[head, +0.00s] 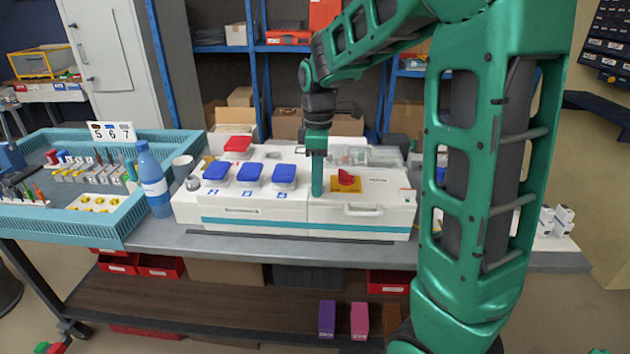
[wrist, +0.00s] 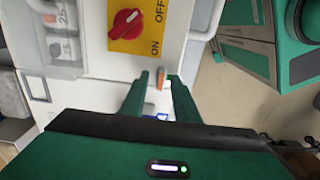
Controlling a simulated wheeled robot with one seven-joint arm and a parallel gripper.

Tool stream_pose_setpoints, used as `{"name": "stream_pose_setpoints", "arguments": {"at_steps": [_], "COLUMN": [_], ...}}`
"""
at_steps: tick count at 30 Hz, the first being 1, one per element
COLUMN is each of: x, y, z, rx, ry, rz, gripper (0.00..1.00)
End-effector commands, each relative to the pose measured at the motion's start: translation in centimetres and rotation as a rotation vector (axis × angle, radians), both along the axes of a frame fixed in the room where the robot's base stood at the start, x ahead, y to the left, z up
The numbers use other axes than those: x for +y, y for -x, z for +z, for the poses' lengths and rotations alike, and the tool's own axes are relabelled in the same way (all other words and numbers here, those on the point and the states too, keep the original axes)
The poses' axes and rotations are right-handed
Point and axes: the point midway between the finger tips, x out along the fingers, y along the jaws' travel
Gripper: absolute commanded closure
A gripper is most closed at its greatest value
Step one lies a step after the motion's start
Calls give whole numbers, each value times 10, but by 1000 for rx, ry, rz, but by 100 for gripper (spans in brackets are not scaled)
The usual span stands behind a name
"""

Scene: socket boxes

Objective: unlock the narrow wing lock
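The narrow wing lock appears in the wrist view as a small upright orange wing (wrist: 161,78) on the white machine top. My gripper (wrist: 159,82) is open, with its two green fingers on either side of the wing and a gap to each. I cannot tell how far the fingertips are above the surface. In the head view, my gripper (head: 317,190) points down over the front part of the white machine (head: 250,213), left of the red rotary switch, and hides the wing lock.
The red switch (wrist: 125,22) sits on a yellow ON/OFF plate beside the lock. Blue-lidded boxes (head: 251,173) stand left of my gripper, and a clear cover (head: 365,156) lies behind. A water bottle (head: 152,180) and a teal tray (head: 100,225) are farther left.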

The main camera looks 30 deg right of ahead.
Motion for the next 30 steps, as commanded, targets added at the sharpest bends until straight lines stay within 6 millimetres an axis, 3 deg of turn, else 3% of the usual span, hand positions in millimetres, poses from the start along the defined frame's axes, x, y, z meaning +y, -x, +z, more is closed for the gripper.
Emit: {"name": "stream_pose_setpoints", "arguments": {"at_steps": [6, 10, 21, 30], "x": [0, 0, 0, -1], "y": [0, 0, -1, -1], "z": [0, 0, 0, 0], "rx": [0, 0, -2, -3], "ry": [0, 0, 0, 1], "rz": [0, 0, -26, -194], "gripper": [72, 100, 100, 100]}}
